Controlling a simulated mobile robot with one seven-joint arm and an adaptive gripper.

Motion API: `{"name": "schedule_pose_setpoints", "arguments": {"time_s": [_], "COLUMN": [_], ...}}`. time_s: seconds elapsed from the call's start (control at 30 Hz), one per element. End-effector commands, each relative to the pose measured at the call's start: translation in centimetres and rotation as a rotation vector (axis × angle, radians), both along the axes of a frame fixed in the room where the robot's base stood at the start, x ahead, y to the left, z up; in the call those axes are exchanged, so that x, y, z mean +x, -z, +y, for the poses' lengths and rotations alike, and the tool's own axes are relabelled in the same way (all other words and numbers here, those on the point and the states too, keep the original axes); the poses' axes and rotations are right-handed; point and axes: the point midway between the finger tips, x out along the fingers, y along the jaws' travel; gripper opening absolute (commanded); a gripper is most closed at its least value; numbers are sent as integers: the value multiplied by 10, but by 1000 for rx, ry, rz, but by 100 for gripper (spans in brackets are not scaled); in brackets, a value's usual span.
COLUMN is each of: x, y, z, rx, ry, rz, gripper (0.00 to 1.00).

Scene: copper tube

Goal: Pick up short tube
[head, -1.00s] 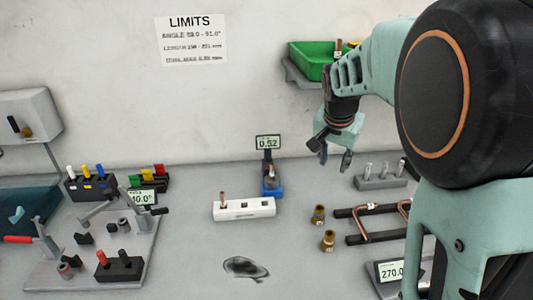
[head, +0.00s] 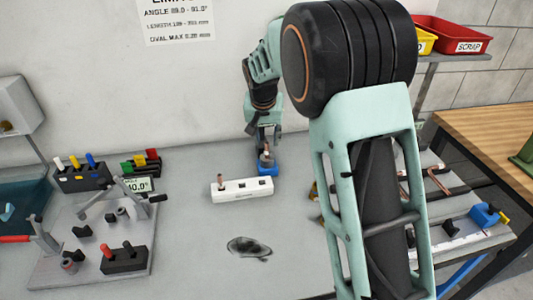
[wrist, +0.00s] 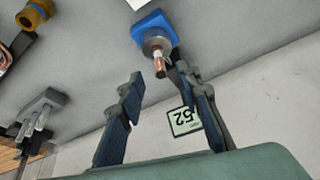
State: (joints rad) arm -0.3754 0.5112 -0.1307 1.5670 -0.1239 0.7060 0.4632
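A short copper tube (wrist: 160,66) stands in the round metal seat of a blue fixture (wrist: 149,24). The blue fixture also shows in the head view (head: 266,169), under my gripper (head: 264,138). In the wrist view my gripper (wrist: 160,77) is open, with its two fingers spread apart on either side of the tube's end. The right finger looks nearer to the tube than the left; I cannot tell whether it touches.
A small display (wrist: 185,121) stands beside the fixture. A clamp fixture (head: 105,235) with coloured handles is at the left. Bent copper tubing (head: 436,183) lies at the right, partly hidden by my arm. A red scrap bin (head: 462,40) is at upper right.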

Motion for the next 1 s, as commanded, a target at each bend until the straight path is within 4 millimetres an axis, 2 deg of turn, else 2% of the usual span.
{"name": "schedule_pose_setpoints", "arguments": {"time_s": [0.4, 0.7, 1.0], "x": [16, 18, 18], "y": [45, 49, 49], "z": [-1, -1, -1], "rx": [0, 1, 1], "ry": [1, 1, 1], "rz": [1, -2, -2], "gripper": [32, 32, 0]}}
